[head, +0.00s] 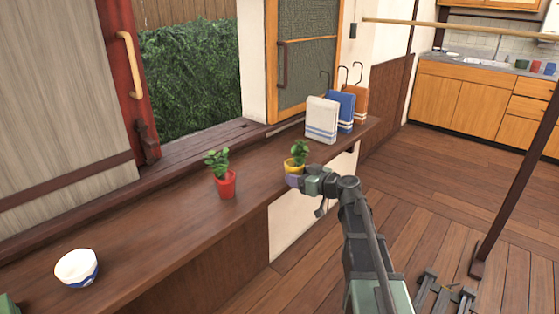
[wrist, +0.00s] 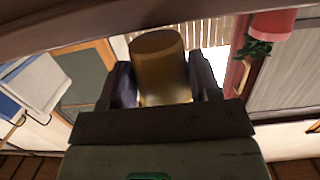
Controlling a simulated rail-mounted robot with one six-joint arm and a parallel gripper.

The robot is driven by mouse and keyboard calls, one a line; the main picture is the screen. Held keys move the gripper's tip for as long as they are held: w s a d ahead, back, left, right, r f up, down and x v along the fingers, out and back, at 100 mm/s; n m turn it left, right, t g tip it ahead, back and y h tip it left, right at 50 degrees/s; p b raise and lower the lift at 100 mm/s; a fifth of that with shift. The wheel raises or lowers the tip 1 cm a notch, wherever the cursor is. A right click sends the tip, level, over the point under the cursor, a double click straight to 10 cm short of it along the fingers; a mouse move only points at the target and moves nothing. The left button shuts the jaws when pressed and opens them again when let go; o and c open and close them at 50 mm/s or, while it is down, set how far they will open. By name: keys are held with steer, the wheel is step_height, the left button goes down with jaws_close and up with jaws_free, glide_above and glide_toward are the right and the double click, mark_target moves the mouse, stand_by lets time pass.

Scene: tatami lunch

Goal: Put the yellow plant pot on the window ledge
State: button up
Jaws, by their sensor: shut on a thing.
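The yellow plant pot (head: 295,167) with a green plant is at the front edge of the long brown window ledge (head: 150,231). My gripper (head: 293,181) is shut on the pot, reaching it from the room side. In the wrist view, which is upside down, the yellow pot (wrist: 158,65) sits between the two dark fingers (wrist: 158,85), upright, and its plant is hidden. A narrow gap seems to lie between its base and the ledge, but I cannot tell for certain whether they touch.
A red pot with a plant (head: 226,184) stands on the ledge to the left. A white and blue bowl (head: 77,268) is nearer at the left. Ledge between the pots is clear.

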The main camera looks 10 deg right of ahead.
mark_target(271, 172)
steer(key=x, duration=0.4)
steer(key=r+x, duration=0.1)
steer(key=x, duration=0.6)
steer(key=shift+w+a+r, duration=0.15)
steer(key=shift+w+r, duration=0.1)
steer(key=shift+w, duration=0.15)
steer(key=shift+s+f+b, duration=0.1)
steer(key=shift+f+b, duration=0.2)
steer(key=shift+b, duration=0.05)
steer(key=o, duration=1.1)
steer(key=shift+c, duration=0.2)
steer(key=shift+r, duration=0.1)
